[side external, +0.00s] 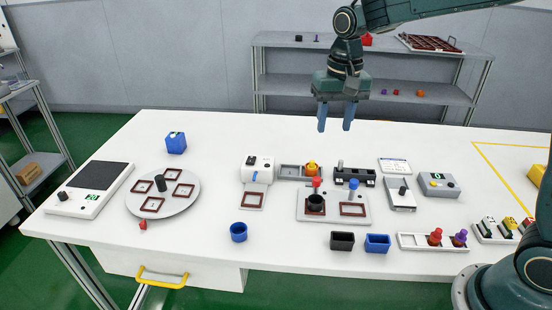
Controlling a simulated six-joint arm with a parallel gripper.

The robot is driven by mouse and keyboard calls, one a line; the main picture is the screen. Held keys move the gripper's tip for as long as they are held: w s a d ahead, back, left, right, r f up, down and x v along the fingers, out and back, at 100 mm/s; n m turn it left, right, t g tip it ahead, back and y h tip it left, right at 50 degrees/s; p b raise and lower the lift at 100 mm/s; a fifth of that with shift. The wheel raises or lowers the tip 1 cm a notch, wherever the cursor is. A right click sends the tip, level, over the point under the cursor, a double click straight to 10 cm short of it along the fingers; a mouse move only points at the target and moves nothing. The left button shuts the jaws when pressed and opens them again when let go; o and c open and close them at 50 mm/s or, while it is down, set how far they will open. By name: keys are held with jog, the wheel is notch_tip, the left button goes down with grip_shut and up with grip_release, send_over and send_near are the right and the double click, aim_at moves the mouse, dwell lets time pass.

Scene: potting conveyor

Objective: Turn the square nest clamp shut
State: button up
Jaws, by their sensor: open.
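A pale grey fixture plate (334,218) lies on the table near the middle. Its right nest is an empty square with a dark red rim (353,210). A blue-topped clamp knob (353,185) stands just behind that nest. The left nest holds a dark round piece (316,203), with a red-topped knob (317,182) behind it. I cannot tell from this view how far either clamp is turned. My gripper (334,125) is open and empty, pointing down, high above the table and behind the plate in the picture. It touches nothing.
A grey turntable (187,206) with several red-rimmed squares is at left. A white device (257,168) and a black block (354,177) are close to the plate. Black (342,241) and blue (377,243) bins stand in front. The table's back is mostly clear.

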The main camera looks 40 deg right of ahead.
aim_at(317, 179)
jog(key=shift+m+g, duration=0.3)
jog(key=shift+m, duration=0.1)
jog(key=w+f, duration=0.3)
jog(key=shift+w+a+f, duration=0.1)
jog(key=shift+f, duration=0.1)
notch_tip(317, 179, down, 14)
jog(key=shift+r, duration=0.2)
dwell(0.5)
grip_shut()
